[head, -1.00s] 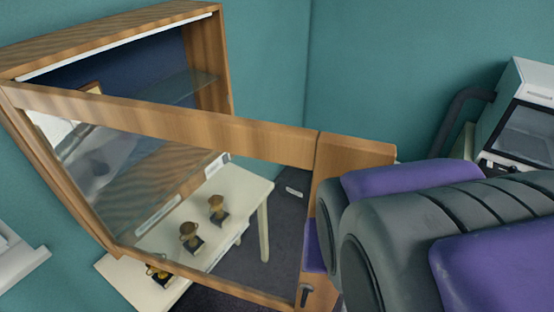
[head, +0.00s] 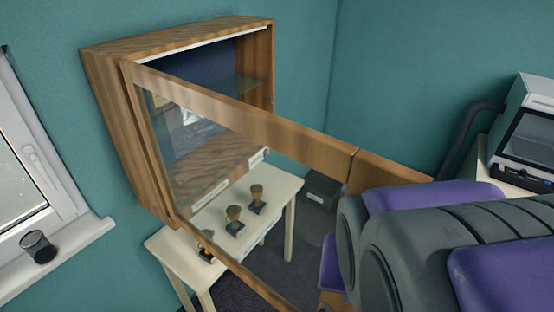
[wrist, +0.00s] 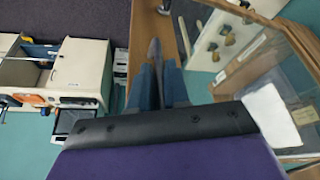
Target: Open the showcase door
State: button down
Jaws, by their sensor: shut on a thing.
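The wooden showcase (head: 112,140) hangs on the teal wall at the left in the head view. Its glass door (head: 300,142) stands swung out wide from the left side, toward my arm, so the shelf inside shows. In the wrist view, my gripper (wrist: 158,88) is shut on the dark door handle (wrist: 156,52), beside the wooden door frame (wrist: 143,25). In the head view the gripper's fingers and the handle are hidden behind my grey and purple arm.
A cream table (head: 278,188) with several small trophies (head: 257,197) stands below the showcase. A window (head: 35,150) and a dark cup (head: 38,247) on its sill are at the left. A white machine (head: 530,130) stands at the right.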

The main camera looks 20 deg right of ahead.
jog(key=shift+r, duration=0.1)
jog(key=c, duration=1.6)
grip_release()
jog(key=o, duration=0.4)
jog(key=shift+a, duration=0.1)
jog(key=p+v, duration=0.3)
jog(key=v, duration=0.5)
jog(key=shift+a, duration=0.1)
